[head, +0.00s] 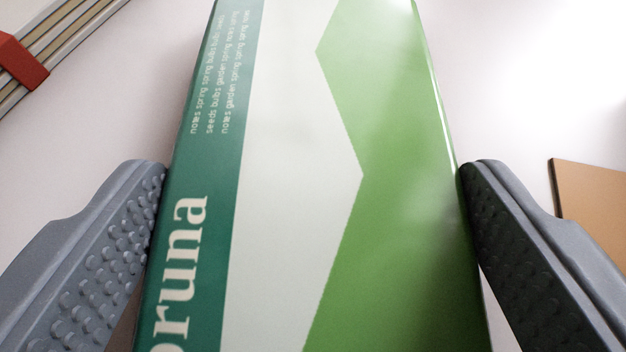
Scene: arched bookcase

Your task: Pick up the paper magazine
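The paper magazine (290,200) fills the middle of the head view. Its cover is white and light green, with a dark green strip down the left carrying small pale text and large letters ending in "oruna". Its top and bottom run out of the picture. My gripper (313,170) has one grey, studded finger on each side of it. Both fingertips appear to press against the magazine's long edges, with no gap showing at the tips. I cannot tell whether the magazine is clear of the surface beneath.
At the upper left, a bundle of thin layered items (70,30) has a red band (20,62) around it. A flat tan-brown object (592,205) lies at the right edge. The pale surface (500,90) between these is bare.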

